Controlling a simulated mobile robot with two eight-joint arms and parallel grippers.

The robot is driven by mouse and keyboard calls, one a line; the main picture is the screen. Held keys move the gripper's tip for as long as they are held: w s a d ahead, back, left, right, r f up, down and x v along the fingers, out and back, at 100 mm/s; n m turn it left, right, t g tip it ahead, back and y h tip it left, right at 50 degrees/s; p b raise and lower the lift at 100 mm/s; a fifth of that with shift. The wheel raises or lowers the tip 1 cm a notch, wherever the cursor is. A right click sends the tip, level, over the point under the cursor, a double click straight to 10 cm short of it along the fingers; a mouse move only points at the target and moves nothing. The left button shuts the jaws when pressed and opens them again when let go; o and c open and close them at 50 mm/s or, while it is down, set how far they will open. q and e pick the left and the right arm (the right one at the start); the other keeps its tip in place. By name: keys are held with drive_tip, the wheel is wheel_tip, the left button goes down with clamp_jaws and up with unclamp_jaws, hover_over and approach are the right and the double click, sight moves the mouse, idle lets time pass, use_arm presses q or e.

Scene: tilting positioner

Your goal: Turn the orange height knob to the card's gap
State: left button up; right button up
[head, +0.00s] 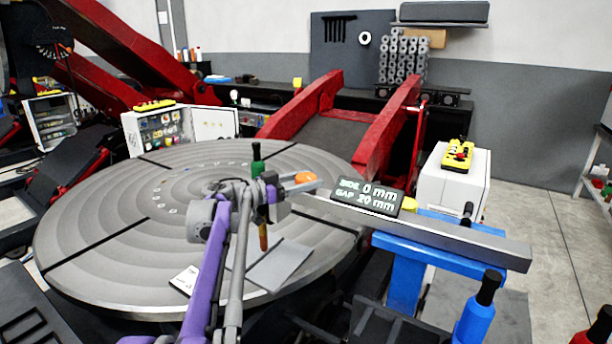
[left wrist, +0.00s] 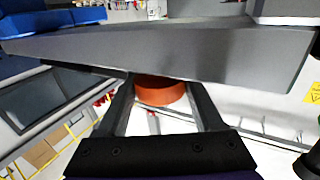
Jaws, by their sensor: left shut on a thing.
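The orange height knob (head: 305,177) shows in the head view beside the grey bar, at its left end. In the left wrist view, the orange knob (left wrist: 162,92) sits between the two dark fingers, just under the grey bar (left wrist: 170,50). My left gripper (head: 290,190) is at the knob and shut on it; its fingertips are partly hidden by the bar in the left wrist view (left wrist: 160,90). A dark display (head: 367,196) on the bar reads side 0 mm and gap 20 mm. A white card (head: 185,280) lies at the turntable's front edge; its print is too small to read.
The round grey turntable (head: 110,235) fills the left and middle. The long grey bar (head: 470,240) reaches right over a blue stand (head: 405,280). A white box (head: 450,190) stands behind.

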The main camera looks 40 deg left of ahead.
sight(306, 176)
use_arm(q)
drive_tip(key=m+g+h+p, duration=0.1)
drive_tip(key=m+g+h, duration=0.1)
drive_tip(key=h, duration=0.1)
drive_tip(key=m+g+h+p, duration=0.2)
drive_tip(key=m+h, duration=0.1)
drive_tip(key=shift+r+p, duration=0.2)
drive_tip(key=shift+p, duration=0.1)
drive_tip(key=shift+f+m+g+h+p, duration=0.1)
drive_tip(key=shift+m+g+h+p, duration=0.85)
drive_tip(key=shift+g, duration=0.45)
use_arm(e)
wheel_tip(306, 176, up, 7)
drive_tip(key=w, duration=0.2)
drive_tip(key=shift+w+r+t, duration=0.2)
drive_tip(key=shift+t, duration=0.1)
use_arm(q)
drive_tip(key=shift+h, duration=0.25)
drive_tip(key=o, duration=1.4)
drive_tip(key=shift+c, duration=0.2)
wheel_tip(306, 176, up, 10)
drive_tip(key=shift+w+f+p, duration=0.1)
drive_tip(key=shift+p, duration=0.55)
use_arm(e)
drive_tip(key=shift+w+r, duration=0.3)
drive_tip(key=shift+r, duration=0.3)
drive_tip(key=shift+w+r, duration=0.3)
drive_tip(key=shift+r, duration=0.3)
